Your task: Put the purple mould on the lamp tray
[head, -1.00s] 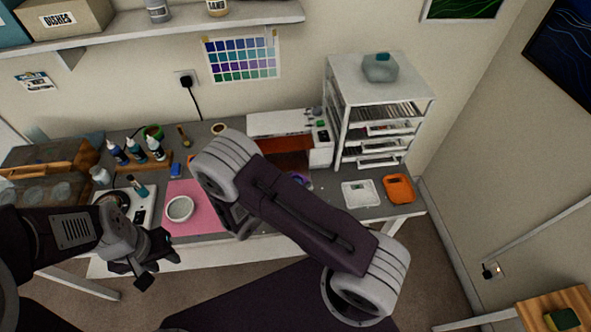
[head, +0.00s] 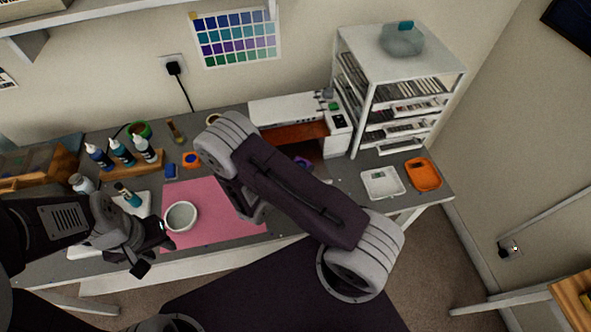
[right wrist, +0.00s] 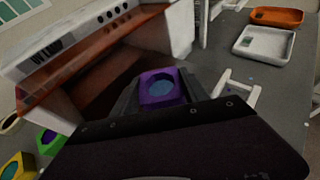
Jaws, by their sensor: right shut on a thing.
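The purple mould (right wrist: 160,88), with a blue-purple fill in its hollow, is between the fingers of my right gripper (right wrist: 158,96) in the right wrist view. That gripper is shut on it. In the head view only a sliver of the mould (head: 303,162) shows beside my right arm, which hides the right gripper. The white lamp housing (right wrist: 92,42) stands just beyond the mould, its open front facing it. The reddish-brown lamp tray (right wrist: 110,80) is inside and looks empty. My left gripper (head: 152,246) is open and empty at the table's front left.
A pink mat (head: 225,205) bears a white cup (head: 181,216). Bottles (head: 122,152) stand in a wooden rack at the left. A white drawer rack (head: 400,90) is right of the lamp.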

